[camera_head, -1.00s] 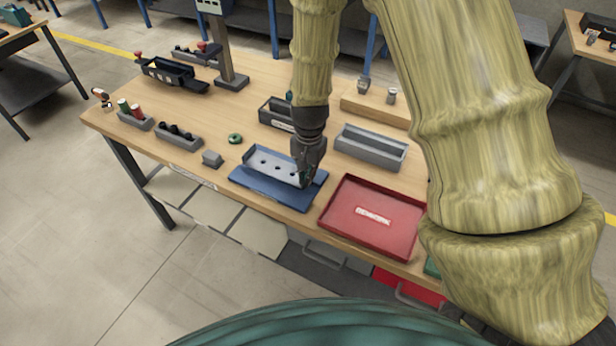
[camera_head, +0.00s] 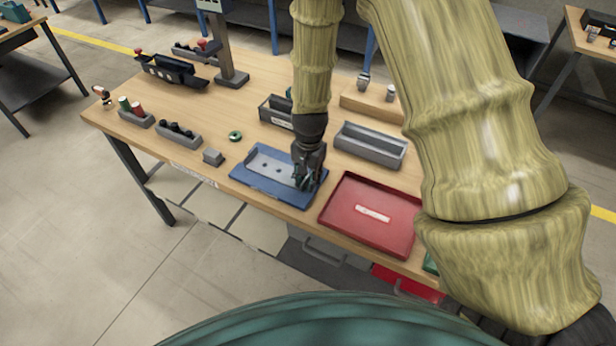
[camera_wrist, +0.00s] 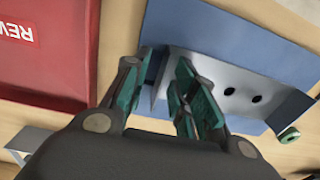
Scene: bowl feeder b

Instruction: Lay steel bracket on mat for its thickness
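The steel bracket (camera_head: 268,163), a grey plate with round holes, lies on the blue mat (camera_head: 282,195) near the table's front edge. My gripper (camera_head: 306,182) is low over the mat at the bracket's right end. In the wrist view the bracket (camera_wrist: 235,78) lies on the mat (camera_wrist: 195,27), with its near end between the fingers of my gripper (camera_wrist: 157,95). The fingers stand apart, with visible gaps beside the bracket's end. My gripper hides part of that end in the head view.
A red tray (camera_head: 335,222) is close on the mat's right. A grey bin (camera_head: 370,148) and dark bin (camera_head: 273,113) stand behind. A small grey block (camera_head: 213,157) and green ring (camera_head: 235,135) lie left.

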